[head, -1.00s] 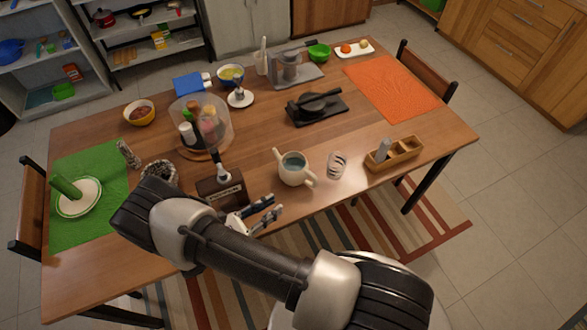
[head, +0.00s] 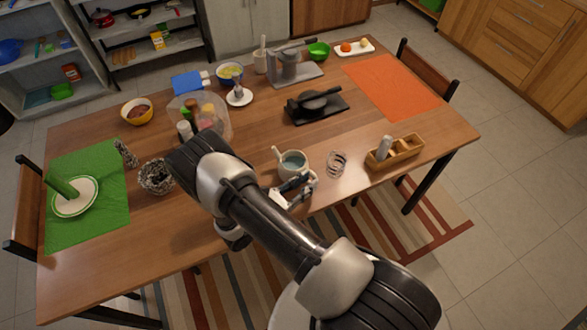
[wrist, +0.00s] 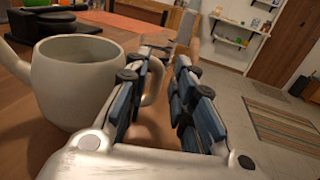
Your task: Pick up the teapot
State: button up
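The teapot (head: 294,165) is a white, open-topped pot with bluish contents, standing upright near the table's front edge. Its spout points left. In the wrist view the teapot (wrist: 80,85) fills the left side, with its handle (wrist: 156,80) showing just beyond the left finger, in the gap between the fingers. My gripper (head: 297,187) is at the near side of the pot, and the wrist view shows the gripper (wrist: 168,85) open, with a narrow gap between its fingers. Whether a finger touches the handle is not clear.
A wire coil (head: 337,163) stands close to the right of the teapot. A wooden compartment box (head: 408,150) is further right. A dark textured bowl (head: 156,178) and the green mat (head: 108,215) are left. Bare table lies between teapot and black press (head: 330,112).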

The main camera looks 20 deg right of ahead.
aim_at(315, 177)
jog(key=x, duration=0.4)
jog(key=shift+f+b, duration=0.15)
jog(key=shift+b, duration=0.25)
jog(key=shift+c, duration=0.4)
grip_shut()
